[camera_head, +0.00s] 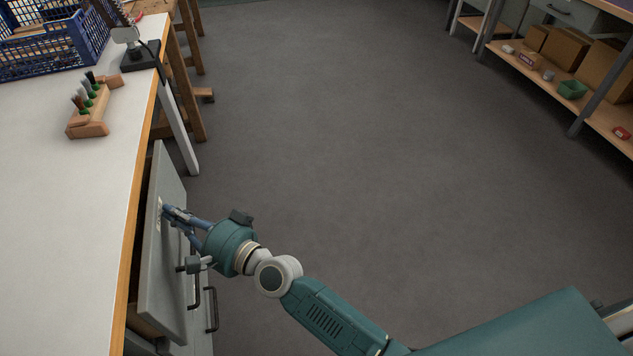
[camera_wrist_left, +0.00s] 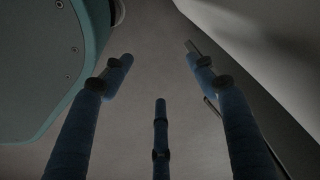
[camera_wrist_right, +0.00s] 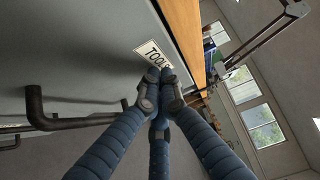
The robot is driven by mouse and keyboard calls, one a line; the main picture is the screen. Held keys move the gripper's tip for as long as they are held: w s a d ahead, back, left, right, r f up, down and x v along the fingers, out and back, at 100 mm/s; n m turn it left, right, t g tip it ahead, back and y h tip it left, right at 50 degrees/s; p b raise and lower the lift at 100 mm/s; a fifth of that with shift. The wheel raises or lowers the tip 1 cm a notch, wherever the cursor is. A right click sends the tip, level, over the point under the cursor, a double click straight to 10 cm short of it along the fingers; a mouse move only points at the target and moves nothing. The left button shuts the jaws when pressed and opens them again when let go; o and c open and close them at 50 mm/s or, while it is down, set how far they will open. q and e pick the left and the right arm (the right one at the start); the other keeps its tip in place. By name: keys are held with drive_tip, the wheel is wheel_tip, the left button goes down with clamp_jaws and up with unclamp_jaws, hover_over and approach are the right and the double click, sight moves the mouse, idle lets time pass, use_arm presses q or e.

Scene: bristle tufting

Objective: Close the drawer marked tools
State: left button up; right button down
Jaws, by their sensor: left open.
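The drawer marked tools (camera_head: 165,265) is at the left in the head view, under the bench. It stands partly open, with a dark gap between its grey front and the bench edge. Its TOOLS label (camera_wrist_right: 152,53) shows in the right wrist view, partly covered by my fingertips. My right gripper (camera_head: 167,212) has its fingertips together with nothing between them. They are at the drawer front by the label; contact looks likely. My left gripper (camera_wrist_left: 160,65) shows only in the left wrist view, open and empty, its fingers spread.
The white bench top (camera_head: 60,220) holds a wooden rack (camera_head: 88,112) of brushes and a blue crate (camera_head: 55,45). A dark bar handle (camera_wrist_right: 38,110) juts out near my right gripper. A shelf (camera_head: 560,80) stands far right. The floor (camera_head: 400,150) between is clear.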

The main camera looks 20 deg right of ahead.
sight(149, 219)
use_arm(q)
drive_tip(key=shift+s+a+f, duration=0.15)
drive_tip(key=shift+s+f, duration=0.25)
drive_tip(key=shift+f, duration=0.2)
use_arm(e)
drive_tip(key=shift+w+a+r, duration=0.1)
drive_tip(key=shift+a, duration=2.6)
